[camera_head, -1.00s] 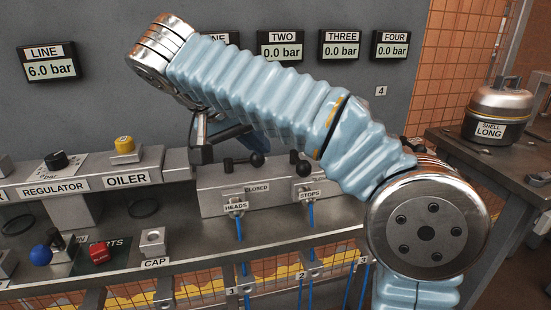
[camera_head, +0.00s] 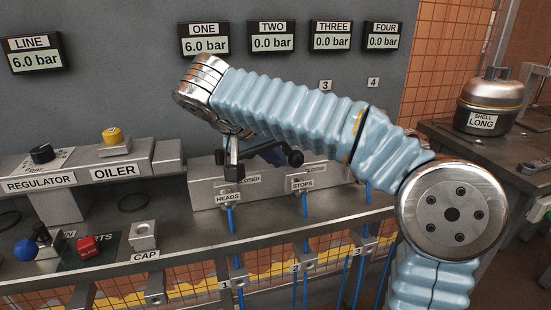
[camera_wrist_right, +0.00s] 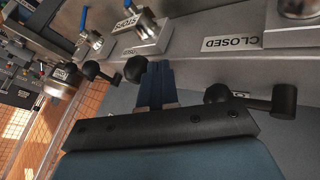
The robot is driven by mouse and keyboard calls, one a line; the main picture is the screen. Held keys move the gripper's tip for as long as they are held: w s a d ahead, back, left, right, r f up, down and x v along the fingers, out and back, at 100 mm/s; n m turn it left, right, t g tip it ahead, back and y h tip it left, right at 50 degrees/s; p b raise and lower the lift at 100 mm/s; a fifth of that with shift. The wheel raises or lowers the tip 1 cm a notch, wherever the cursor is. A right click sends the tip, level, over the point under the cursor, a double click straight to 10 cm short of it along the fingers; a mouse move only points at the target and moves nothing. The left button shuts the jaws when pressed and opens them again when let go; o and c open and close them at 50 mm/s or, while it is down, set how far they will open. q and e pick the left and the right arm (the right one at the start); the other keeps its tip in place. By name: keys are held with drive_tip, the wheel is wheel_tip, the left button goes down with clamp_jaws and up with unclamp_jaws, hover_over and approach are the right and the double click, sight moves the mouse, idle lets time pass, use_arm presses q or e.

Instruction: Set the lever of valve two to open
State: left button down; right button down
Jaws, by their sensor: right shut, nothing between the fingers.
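The valve two lever, above the STOPS plate (camera_head: 302,185), shows as a black ball knob (camera_head: 295,158) in the head view, partly hidden by my right gripper. My right gripper (camera_head: 278,157) reaches down from the arm to the valve block and is shut and empty. In the right wrist view its blue fingertips (camera_wrist_right: 158,68) are together, close beside a black ball knob (camera_wrist_right: 135,68); whether they touch I cannot tell. Another black lever (camera_wrist_right: 284,101) lies to the right of the fingers. The two gauge (camera_head: 272,37) reads 0.0 bar. My left gripper is out of view.
The HEADS plate (camera_head: 228,198) and another black knob (camera_head: 221,157) are left of the STOPS plate. The one gauge (camera_head: 205,39) and line gauge (camera_head: 32,54) read 6.0 bar; three and four read 0.0. Blue hoses (camera_head: 307,240) hang below. A regulator and an oiler (camera_head: 115,171) stand left.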

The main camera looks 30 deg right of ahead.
drive_tip(key=shift+d+f, duration=0.1)
idle(0.4)
drive_tip(key=shift+s+d+n+t+b, duration=0.2)
drive_tip(key=shift+n+t+b, duration=0.35)
drive_tip(key=shift+n, duration=0.25)
